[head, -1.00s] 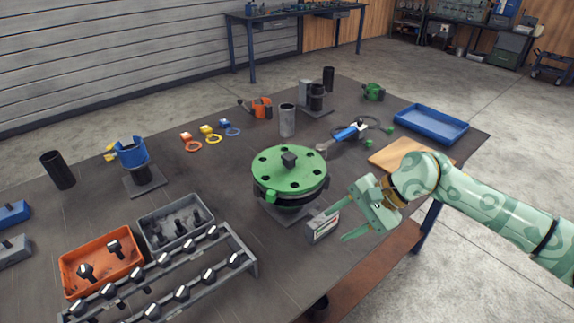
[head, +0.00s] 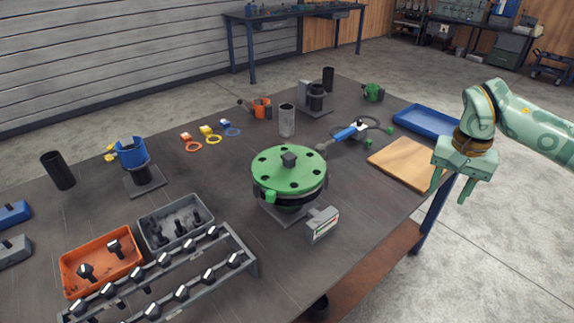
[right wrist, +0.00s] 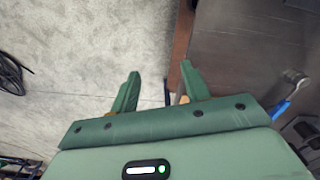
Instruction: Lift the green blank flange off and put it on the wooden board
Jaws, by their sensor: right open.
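The green blank flange (head: 290,172) sits on top of the black pipe stand (head: 290,207) in the middle of the table, with a dark square knob at its centre and several empty bolt holes. The wooden board (head: 405,163) lies bare at the table's right edge. My right gripper (head: 450,190) is open and empty at the right edge of the table, just right of the board and well away from the flange. In the right wrist view its two fingers (right wrist: 160,90) stand apart with nothing between them. My left gripper is not in view.
A small grey device (head: 322,224) stands in front of the flange. A bolt rack (head: 160,285), an orange tray (head: 100,262) and a grey tray (head: 175,222) fill the front left. A blue tray (head: 427,121) and a blue-handled tool (head: 346,133) lie behind the board.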

